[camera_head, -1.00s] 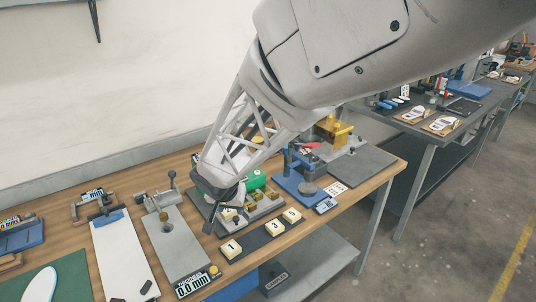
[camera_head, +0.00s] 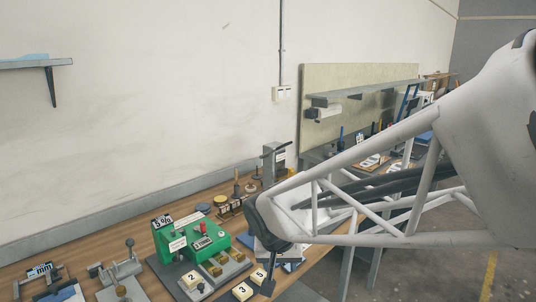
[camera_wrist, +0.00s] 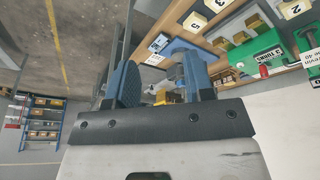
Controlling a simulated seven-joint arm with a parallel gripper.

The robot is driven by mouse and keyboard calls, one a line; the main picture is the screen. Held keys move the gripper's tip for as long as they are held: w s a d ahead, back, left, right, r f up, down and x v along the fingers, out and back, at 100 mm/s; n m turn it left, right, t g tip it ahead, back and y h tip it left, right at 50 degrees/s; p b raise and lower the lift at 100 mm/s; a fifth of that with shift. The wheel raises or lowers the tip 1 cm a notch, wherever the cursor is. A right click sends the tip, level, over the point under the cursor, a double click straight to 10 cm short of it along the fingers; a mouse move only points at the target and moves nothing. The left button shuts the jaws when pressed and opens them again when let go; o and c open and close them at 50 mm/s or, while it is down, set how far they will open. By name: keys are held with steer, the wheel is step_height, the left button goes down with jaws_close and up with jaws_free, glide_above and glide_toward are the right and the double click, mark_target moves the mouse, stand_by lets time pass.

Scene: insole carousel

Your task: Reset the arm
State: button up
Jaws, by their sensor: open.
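My arm reaches in from the right in the head view, with its dark wrist end above the wooden workbench (camera_head: 138,242). My gripper (camera_wrist: 160,80) shows in the wrist view with its two blue-grey fingers spread apart and nothing held between them. In the head view the wrist end hangs close to the number blocks and the green device (camera_head: 200,240). The fingers are mostly hidden there; a dark narrow part points down near the block marked 5.
Number blocks (camera_head: 242,291) and a grey fixture with brass pieces (camera_head: 213,270) lie below the wrist. A grey press-like stand (camera_head: 273,162) is just behind it. A second bench with a pegboard (camera_head: 350,95) stands farther back. The air above the bench's left is clear.

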steer(key=s+d+r+g, duration=0.1)
steer(key=s+d+r, duration=0.3)
steer(key=s+d, duration=1.1)
steer(key=s, duration=0.3)
steer(key=shift+d+y, duration=0.4)
